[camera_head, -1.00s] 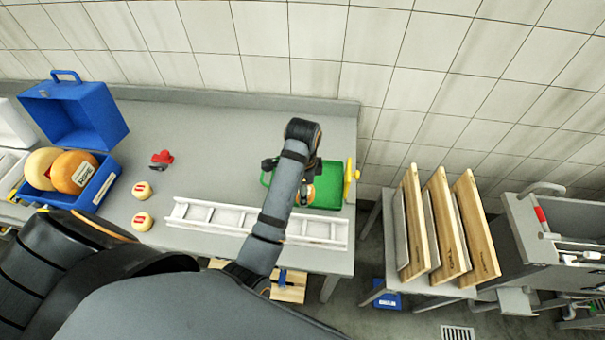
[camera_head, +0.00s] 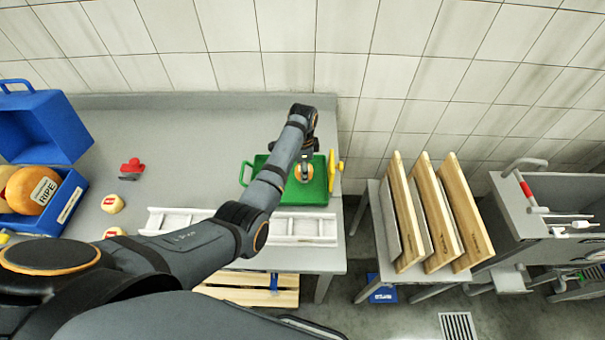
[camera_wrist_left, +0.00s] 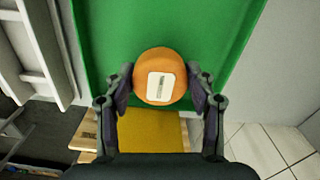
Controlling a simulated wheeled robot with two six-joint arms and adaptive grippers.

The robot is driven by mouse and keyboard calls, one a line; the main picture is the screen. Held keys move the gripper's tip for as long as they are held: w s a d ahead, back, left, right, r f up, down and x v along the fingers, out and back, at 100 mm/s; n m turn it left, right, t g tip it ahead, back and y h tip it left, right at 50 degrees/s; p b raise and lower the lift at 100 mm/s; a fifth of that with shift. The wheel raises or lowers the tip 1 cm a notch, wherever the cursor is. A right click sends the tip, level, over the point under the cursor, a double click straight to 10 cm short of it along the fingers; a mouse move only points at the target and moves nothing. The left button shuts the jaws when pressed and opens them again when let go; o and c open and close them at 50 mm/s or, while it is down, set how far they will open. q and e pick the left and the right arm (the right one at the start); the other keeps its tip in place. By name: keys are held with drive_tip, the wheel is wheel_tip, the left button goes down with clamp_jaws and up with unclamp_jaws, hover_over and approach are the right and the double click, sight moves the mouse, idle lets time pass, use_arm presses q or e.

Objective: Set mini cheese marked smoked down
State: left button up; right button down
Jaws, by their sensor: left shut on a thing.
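The mini cheese is a small orange round with a white label. It sits between the fingers of my left gripper in the left wrist view (camera_wrist_left: 160,77). The label's writing is too small to read. In the head view my left gripper (camera_head: 304,168) is shut on this mini cheese (camera_head: 304,174), over the right part of the green tray (camera_head: 260,165). The tray's green floor (camera_wrist_left: 110,35) lies behind the cheese in the wrist view. I cannot tell whether the cheese touches it. My right gripper is not in view.
A white ladder-like rack (camera_head: 300,228) lies along the table's front edge. An open blue box (camera_head: 68,196) holds large cheeses. Wooden boards (camera_head: 435,215) stand at right.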

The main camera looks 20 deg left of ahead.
use_arm(q)
wheel_tip(320, 180, down, 3)
drive_tip(key=shift+r, duration=0.2)
drive_tip(key=shift+f, duration=0.1)
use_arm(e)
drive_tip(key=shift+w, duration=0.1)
use_arm(q)
drive_tip(key=shift+f, duration=0.15)
drive_tip(key=o, duration=1.2)
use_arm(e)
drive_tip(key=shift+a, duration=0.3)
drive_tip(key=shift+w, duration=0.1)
use_arm(q)
drive_tip(key=shift+r, duration=0.3)
wheel_tip(320, 180, up, 12)
drive_tip(key=shift+f+b, duration=0.15)
drive_tip(key=shift+b, duration=0.65)
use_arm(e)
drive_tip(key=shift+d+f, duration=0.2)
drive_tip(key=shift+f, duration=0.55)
